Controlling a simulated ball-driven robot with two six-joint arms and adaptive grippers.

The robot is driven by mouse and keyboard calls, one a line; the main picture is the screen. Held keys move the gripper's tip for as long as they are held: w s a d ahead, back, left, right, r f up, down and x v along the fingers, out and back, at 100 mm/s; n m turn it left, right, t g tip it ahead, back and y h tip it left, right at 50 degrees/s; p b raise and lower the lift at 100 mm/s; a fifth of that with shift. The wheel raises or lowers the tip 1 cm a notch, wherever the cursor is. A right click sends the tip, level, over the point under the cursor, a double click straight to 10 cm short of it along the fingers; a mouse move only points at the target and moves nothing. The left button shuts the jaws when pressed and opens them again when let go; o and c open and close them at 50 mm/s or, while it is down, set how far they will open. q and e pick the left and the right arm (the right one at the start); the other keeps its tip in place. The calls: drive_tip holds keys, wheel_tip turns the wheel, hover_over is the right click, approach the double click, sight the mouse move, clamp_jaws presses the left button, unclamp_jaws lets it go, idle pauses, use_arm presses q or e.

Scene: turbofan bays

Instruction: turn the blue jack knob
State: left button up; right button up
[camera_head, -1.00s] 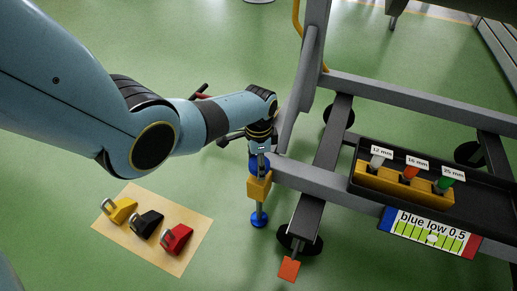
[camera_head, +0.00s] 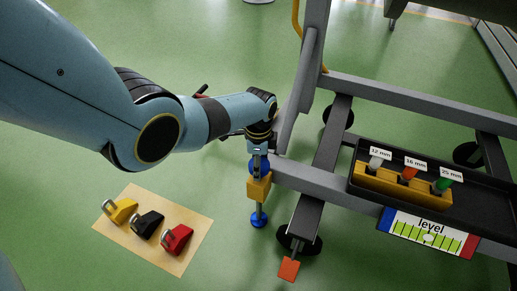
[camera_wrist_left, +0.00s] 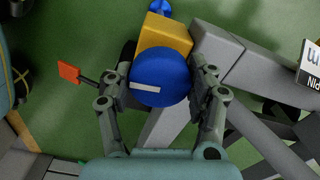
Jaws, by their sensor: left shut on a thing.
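The blue jack knob (camera_wrist_left: 162,72) is a round blue disc with a white bar mark, on top of a yellow jack block (camera_wrist_left: 165,34). My left gripper (camera_wrist_left: 165,82) has its two fingers on opposite sides of the knob and is shut on it. In the head view the knob (camera_head: 259,165) is partly hidden under my left gripper (camera_head: 258,158). The yellow block (camera_head: 259,187) sits below it at the frame corner, above a blue foot (camera_head: 258,220). The level sign (camera_head: 430,232) at the right reads "level". My right gripper is not in view.
A grey frame (camera_head: 335,192) runs right from the jack. An orange pedal (camera_head: 289,269) sticks out low in front. A black tray (camera_head: 487,196) holds a yellow rack (camera_head: 395,187) of labelled tools. A board (camera_head: 190,257) with yellow, black and red clips lies on the green floor.

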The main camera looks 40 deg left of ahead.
use_arm(q)
drive_tip(key=o, duration=1.2)
wheel_tip(320, 180, up, 12)
drive_tip(key=shift+f, duration=0.1)
